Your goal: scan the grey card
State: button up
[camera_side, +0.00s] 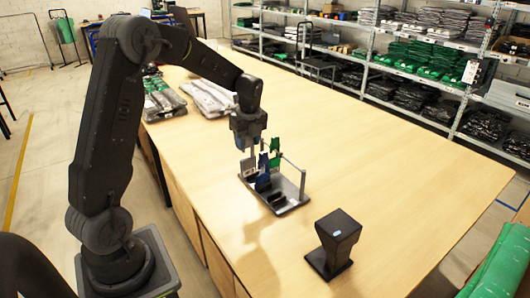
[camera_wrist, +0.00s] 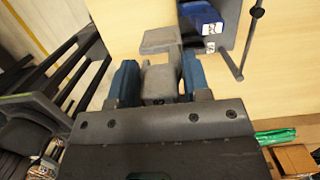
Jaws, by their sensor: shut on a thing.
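The grey card (camera_wrist: 160,80) is between the two blue fingers of my gripper (camera_wrist: 158,78) in the wrist view, with its wider grey end beyond the fingertips. In the side view my gripper (camera_side: 248,146) points down at the far left part of a grey rack (camera_side: 291,205). The grey card (camera_side: 247,166) shows there below the fingers; whether it touches the rack is unclear. A blue card (camera_side: 263,181) and a green card (camera_side: 275,148) stand close beside it. The blue card (camera_wrist: 203,14) also shows in the wrist view. A black scanner (camera_side: 338,236) stands on the table.
The rack has an upright post with a crossbar (camera_side: 303,180) on its right. Bagged grey garments (camera_side: 210,98) lie on the far left of the table (camera_side: 400,160). The table right of the rack and around the scanner is clear. Stocked shelves (camera_side: 410,60) line the back.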

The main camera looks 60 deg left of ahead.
jog(key=w+d+f, duration=0.2)
jog(key=d+f, duration=0.1)
jog(key=d, duration=0.5)
jog(key=w+d+f, duration=0.3)
jog(key=d, duration=0.6)
jog(key=shift+d+f, duration=0.15)
jog(key=shift+f, duration=0.15)
jog(key=shift+w, duration=0.1)
jog(key=a+r, duration=0.4)
jog(key=r, duration=0.1)
jog(key=shift+a+r, duration=0.15)
jog(key=shift+r, duration=0.3)
